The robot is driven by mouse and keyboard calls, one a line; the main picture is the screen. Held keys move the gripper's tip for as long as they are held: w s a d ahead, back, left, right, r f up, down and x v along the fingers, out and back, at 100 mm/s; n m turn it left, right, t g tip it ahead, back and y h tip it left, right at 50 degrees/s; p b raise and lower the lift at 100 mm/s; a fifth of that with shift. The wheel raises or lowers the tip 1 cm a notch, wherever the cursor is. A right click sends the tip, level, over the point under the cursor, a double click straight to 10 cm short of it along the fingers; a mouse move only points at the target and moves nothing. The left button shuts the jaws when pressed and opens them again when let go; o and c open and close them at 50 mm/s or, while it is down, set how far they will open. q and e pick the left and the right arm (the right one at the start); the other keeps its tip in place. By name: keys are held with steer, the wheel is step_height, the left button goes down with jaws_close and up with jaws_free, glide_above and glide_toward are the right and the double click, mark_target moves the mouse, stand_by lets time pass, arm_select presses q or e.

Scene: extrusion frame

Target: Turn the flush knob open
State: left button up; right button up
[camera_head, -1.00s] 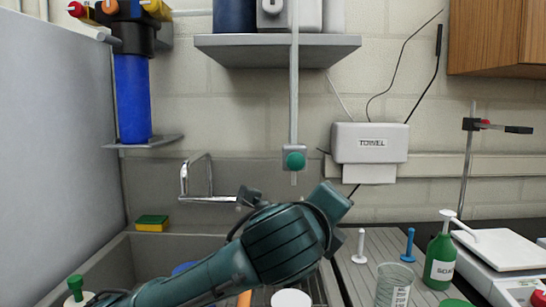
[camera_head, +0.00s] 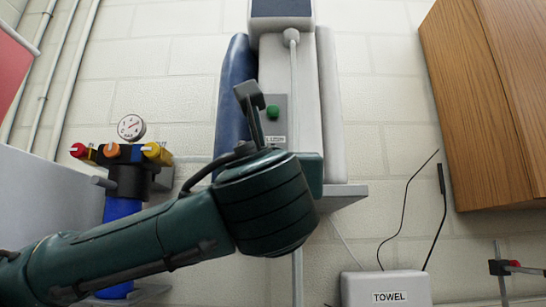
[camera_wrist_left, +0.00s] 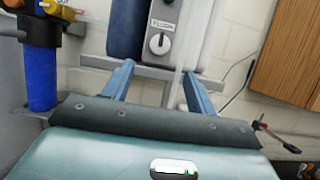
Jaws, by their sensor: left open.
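A round white-and-grey knob (camera_wrist_left: 158,43) with a pointer ridge sits on a grey panel of the wall unit. A label (camera_wrist_left: 162,25) above it is too small to read. In the head view my left arm hides this knob; a green button (camera_head: 272,112) shows higher on the same panel. My left gripper (camera_wrist_left: 158,70) is open and empty, its two blue fingers spread to either side below the knob. The knob appears beyond the fingertips, not between them. In the head view the left gripper (camera_head: 250,103) is raised in front of the unit. My right gripper is not in view.
A blue filter (camera_head: 122,210) with red, orange and yellow knobs and a gauge (camera_head: 131,127) is at left. A vertical rod (camera_wrist_left: 184,45) runs close to the panel. A shelf (camera_head: 345,193) is under the unit. A wooden cabinet (camera_head: 490,100) is at right.

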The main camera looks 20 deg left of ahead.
arm_select(q)
steer(key=p+x, duration=0.4)
steer(key=x, duration=0.8)
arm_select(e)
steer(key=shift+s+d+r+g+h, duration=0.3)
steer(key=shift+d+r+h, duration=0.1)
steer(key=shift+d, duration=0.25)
arm_select(q)
steer(key=shift+f, duration=0.15)
steer(key=c, duration=1)
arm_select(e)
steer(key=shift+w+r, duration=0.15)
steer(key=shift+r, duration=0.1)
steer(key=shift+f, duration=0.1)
